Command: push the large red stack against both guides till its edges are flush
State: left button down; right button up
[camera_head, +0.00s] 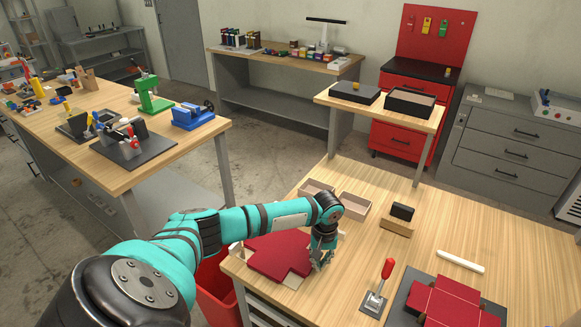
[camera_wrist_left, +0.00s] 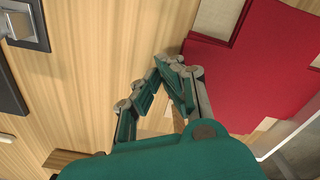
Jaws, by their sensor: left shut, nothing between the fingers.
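The large red stack (camera_head: 277,254) of cross-shaped sheets lies on the near left part of the wooden table in the head view. It fills the right of the left wrist view (camera_wrist_left: 250,75). Pale guide pieces show at its left side (camera_head: 237,248); how flush the edges sit cannot be told. My left gripper (camera_head: 321,264) is shut and empty, fingers pointing down beside the stack's right edge. In the left wrist view its fingertips (camera_wrist_left: 172,62) are close to the stack's edge; contact cannot be told. My right gripper is not in view.
Two shallow open trays (camera_head: 352,206) stand behind the gripper. A dark block in a wooden holder (camera_head: 399,217), a red-handled clamp (camera_head: 379,288), a white bar (camera_head: 460,261) and a red box blank on a dark plate (camera_head: 446,301) lie to the right. A red bin (camera_head: 214,285) stands below the table's left edge.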

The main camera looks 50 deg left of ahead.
pick_arm(q)
jog(key=shift+w+d+r+p, duration=0.1)
jog(key=shift+d+r+p, duration=0.1)
jog(key=shift+r+p, duration=0.95)
jog(key=shift+d+r+p, duration=0.15)
jog(key=shift+r+p, duration=0.85)
jog(key=shift+p, duration=0.15)
notch_tip(320, 180, up, 2)
jog(key=shift+d+p, duration=0.15)
jog(key=shift+p, duration=0.15)
